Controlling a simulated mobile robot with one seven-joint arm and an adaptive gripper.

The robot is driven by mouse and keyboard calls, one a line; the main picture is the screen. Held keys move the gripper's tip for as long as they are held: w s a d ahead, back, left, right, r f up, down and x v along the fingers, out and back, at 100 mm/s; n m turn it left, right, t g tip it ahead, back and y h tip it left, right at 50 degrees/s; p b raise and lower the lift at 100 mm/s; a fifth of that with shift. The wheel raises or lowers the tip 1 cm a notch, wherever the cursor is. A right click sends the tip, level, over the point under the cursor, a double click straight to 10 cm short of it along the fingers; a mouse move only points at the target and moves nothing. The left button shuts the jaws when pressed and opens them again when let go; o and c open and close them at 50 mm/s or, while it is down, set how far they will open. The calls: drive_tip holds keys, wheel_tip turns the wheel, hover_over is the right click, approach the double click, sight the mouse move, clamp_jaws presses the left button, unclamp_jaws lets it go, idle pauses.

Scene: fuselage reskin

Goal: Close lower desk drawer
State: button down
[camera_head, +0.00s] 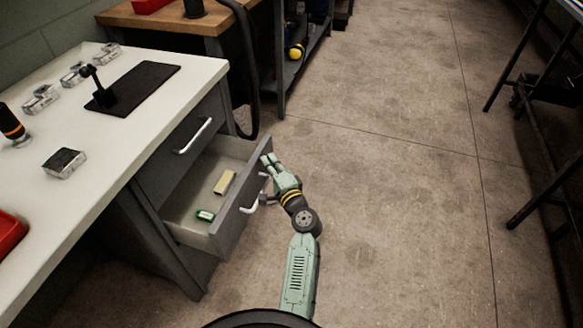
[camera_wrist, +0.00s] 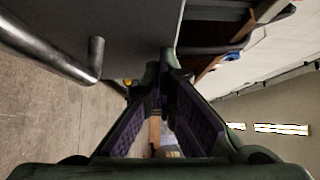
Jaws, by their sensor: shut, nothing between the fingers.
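The lower desk drawer (camera_head: 229,222) is pulled out from the desk, with its inside showing. A tan block (camera_head: 224,183) and a small green item (camera_head: 205,215) lie in it. Its pale bar handle (camera_head: 254,203) is on the front face. My gripper (camera_head: 267,160) is shut and empty by the far end of the drawer front, on its outer side. In the wrist view the fingertips (camera_wrist: 168,62) meet close to a grey panel (camera_wrist: 130,25), seemingly the drawer front, with the metal handle (camera_wrist: 60,52) at left. I cannot tell whether they touch it.
The upper drawer (camera_head: 177,150) is shut above. The white desk top (camera_head: 120,130) holds a black stand (camera_head: 103,95), several small boxes and a red tray (camera_head: 8,232). A wooden bench (camera_head: 170,20) stands behind. The floor (camera_head: 400,180) to the right is clear.

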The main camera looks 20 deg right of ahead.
drive_tip(key=w+a+p, duration=0.1)
drive_tip(key=w+a, duration=0.8)
drive_tip(key=a, duration=0.5)
drive_tip(key=shift+w, duration=0.25)
drive_tip(key=shift+a, duration=0.15)
